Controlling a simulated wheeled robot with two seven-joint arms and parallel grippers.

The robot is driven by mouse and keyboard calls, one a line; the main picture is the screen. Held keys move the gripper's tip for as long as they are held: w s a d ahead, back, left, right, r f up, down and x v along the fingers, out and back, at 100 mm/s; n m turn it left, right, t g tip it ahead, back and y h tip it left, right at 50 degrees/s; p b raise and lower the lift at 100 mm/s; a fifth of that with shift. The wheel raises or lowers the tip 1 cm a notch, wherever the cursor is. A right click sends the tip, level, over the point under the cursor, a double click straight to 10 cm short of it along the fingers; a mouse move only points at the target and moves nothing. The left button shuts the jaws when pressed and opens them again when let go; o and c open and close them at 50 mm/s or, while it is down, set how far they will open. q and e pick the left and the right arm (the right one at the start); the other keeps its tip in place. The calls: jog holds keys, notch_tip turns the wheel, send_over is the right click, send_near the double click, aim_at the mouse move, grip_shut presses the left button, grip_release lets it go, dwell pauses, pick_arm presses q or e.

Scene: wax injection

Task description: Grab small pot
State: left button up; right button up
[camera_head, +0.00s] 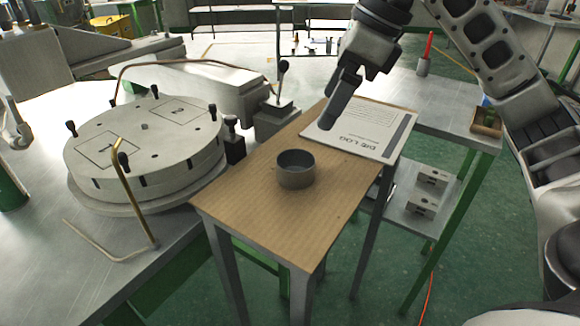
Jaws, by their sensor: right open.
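The small pot (296,178) is a short, grey metal cylinder with an open top. It stands upright on the bare part of a small wooden-topped table (252,208). My right gripper (329,118) comes down from the top right and hangs over the far part of that table, above a paper. It is apart from the pot, behind it and to its right. It is open, with nothing seen between its fingers. My left gripper is not in view.
A "DIE LOG" sheet (376,137) lies on the table's far side. A round metal turntable (145,140) with black knobs stands at left, with a bent brass rod (134,205) before it. A lever (282,82) rises behind the pot. A lower shelf at right holds metal blocks (421,207).

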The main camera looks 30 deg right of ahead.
send_near(296, 162)
jog(key=shift+s+a+f+b, duration=0.15)
jog(key=shift+s+a+f, duration=0.1)
jog(key=shift+a+f, duration=0.3)
jog(key=shift+s+a+f+b, duration=0.15)
jog(key=shift+s+a+f, duration=0.05)
jog(key=shift+a+f, duration=0.35)
jog(key=x, duration=0.5)
jog(key=shift+a+f, duration=0.2)
jog(key=shift+a, duration=0.15)
jog(key=c, duration=1.1)
